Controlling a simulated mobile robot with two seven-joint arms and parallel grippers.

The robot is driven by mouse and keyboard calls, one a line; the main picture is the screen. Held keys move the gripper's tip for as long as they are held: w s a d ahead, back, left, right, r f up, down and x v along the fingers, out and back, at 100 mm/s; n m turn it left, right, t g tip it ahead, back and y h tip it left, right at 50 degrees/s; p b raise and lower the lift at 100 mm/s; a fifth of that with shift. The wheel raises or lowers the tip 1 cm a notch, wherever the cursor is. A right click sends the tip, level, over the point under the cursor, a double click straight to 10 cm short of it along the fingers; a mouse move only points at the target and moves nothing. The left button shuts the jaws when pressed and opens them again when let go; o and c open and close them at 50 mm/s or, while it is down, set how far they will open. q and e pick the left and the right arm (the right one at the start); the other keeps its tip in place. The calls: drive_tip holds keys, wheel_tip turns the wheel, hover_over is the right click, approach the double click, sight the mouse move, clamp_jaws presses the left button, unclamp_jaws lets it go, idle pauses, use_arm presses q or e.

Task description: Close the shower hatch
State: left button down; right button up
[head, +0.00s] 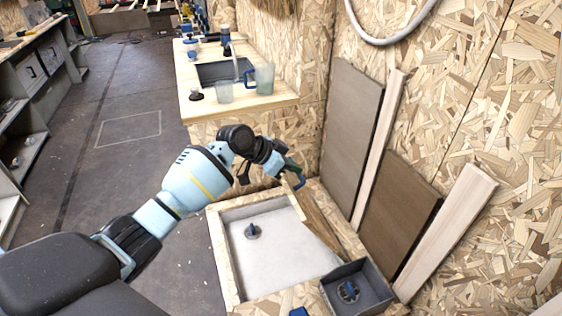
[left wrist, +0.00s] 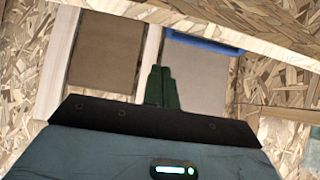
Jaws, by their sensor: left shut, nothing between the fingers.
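A shower box with a wooden rim (head: 216,240) and a pale floor (head: 280,248) stands low in the middle of the head view. It is open at the top. A narrow wooden board (head: 322,226) shows along its right side; I cannot tell whether this is the hatch. My left gripper (head: 298,180) is above the far end of the box, shut and empty. In the left wrist view its green fingers (left wrist: 161,88) are together, in front of brown panels (left wrist: 105,52). A blue edge (left wrist: 204,40) shows beyond them. My right gripper is not in view.
A counter (head: 275,103) with a grey sink (head: 222,73), a jug (head: 264,78) and a cup stands behind the box. A dark grey bin (head: 372,290) is at its near right corner. Brown panels (head: 348,130) stand at the right wall. The floor (head: 95,185) at left is clear.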

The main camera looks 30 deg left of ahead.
sight(285, 183)
use_arm(q)
drive_tip(key=shift+x, duration=0.85)
drive_tip(key=shift+s+a+f, duration=0.1)
drive_tip(key=shift+a+f, duration=0.05)
drive_tip(key=shift+f, duration=0.15)
drive_tip(key=shift+s+a+f+p, duration=0.25)
drive_tip(key=shift+s+a, duration=0.15)
drive_tip(key=shift+s, duration=0.1)
drive_tip(key=shift+s+a+f+p, duration=0.1)
drive_tip(key=shift+s+a+f, duration=0.2)
drive_tip(key=shift+s+a, duration=0.15)
drive_tip(key=shift+s+a+f, duration=0.1)
drive_tip(key=shift+s+f, duration=0.05)
drive_tip(key=shift+f, duration=0.05)
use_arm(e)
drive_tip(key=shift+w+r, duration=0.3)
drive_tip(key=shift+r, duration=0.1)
use_arm(q)
drive_tip(key=shift+f, duration=0.1)
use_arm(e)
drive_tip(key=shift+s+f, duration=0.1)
